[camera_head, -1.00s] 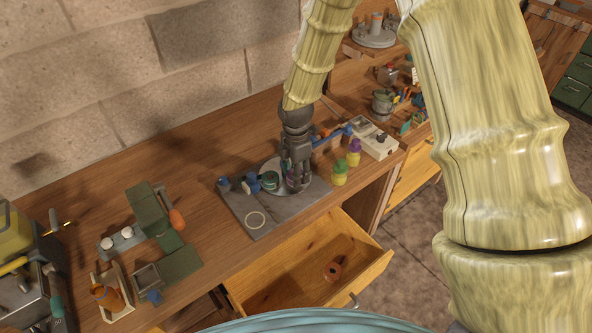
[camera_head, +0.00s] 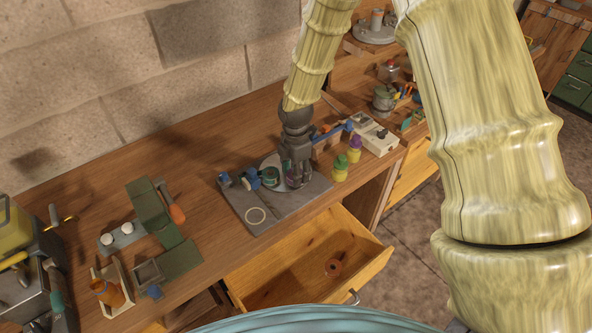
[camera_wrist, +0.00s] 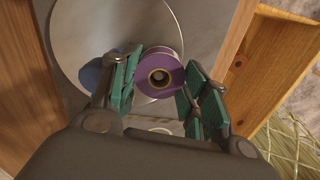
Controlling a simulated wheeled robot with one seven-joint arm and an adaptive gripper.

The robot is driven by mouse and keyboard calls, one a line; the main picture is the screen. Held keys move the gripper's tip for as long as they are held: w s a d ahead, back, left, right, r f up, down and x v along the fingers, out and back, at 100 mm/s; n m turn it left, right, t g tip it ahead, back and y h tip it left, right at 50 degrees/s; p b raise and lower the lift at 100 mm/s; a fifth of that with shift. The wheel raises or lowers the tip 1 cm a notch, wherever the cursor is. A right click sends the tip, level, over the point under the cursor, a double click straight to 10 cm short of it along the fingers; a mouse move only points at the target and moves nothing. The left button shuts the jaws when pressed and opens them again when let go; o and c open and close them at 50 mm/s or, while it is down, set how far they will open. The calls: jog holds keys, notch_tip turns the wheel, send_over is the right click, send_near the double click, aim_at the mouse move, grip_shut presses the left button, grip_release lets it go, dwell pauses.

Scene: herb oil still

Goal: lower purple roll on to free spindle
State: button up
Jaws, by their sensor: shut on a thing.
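My gripper (camera_head: 296,182) is upright over the round metal plate on the bench, its fingers low near the plate. In the wrist view my gripper (camera_wrist: 154,92) is shut on the purple roll (camera_wrist: 176,67), which sits between the green-padded fingers with its pale core facing the camera. The head view mostly hides this roll behind the fingers. The round plate (camera_wrist: 93,28) lies beneath it. A green roll (camera_head: 270,178) and a blue roll (camera_head: 252,180) stand left of my gripper. I cannot make out the free spindle or whether the purple roll is around it.
A grey board (camera_head: 278,220) with a pale ring (camera_head: 256,216) lies in front.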

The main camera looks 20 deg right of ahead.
jog(key=shift+w+d, duration=0.1)
jog(key=shift+w, duration=0.15)
jog(key=o, duration=1.1)
jog(key=shift+r, duration=0.1)
jog(key=shift+c, duration=0.2)
jog(key=shift+c, duration=0.2)
jog(key=shift+c, duration=1)
jog(key=shift+w, duration=0.1)
